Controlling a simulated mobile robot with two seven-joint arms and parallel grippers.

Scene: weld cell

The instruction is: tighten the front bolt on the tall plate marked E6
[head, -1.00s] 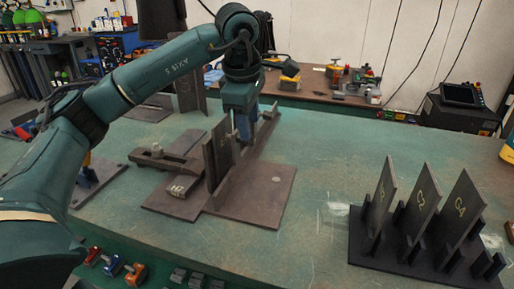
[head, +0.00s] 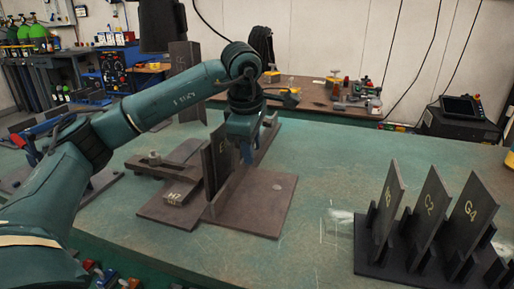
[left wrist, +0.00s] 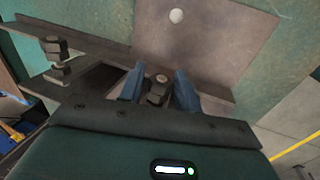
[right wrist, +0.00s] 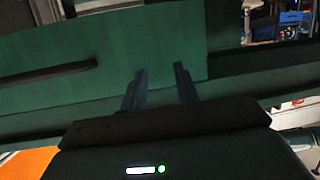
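The tall plate (head: 215,165) stands upright on a brown base plate (head: 262,205); only an "E" of its mark shows, the rest being hidden by my left gripper. My left gripper (head: 247,155) is low beside the plate, pointing down. In the left wrist view its blue fingers (left wrist: 158,92) are apart, with a hex bolt (left wrist: 157,88) between them. Slim gaps seem to show on both sides of the bolt head. The head view does not show this bolt. My right gripper (right wrist: 158,90) is open and empty in the right wrist view, and is outside the head view.
A block marked H7 (head: 176,194) lies left of the tall plate, near a clamp bar with a nut (head: 154,158). A dark rack (head: 390,262) with several upright marked plates stands at the right. The green table (head: 320,160) between is clear.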

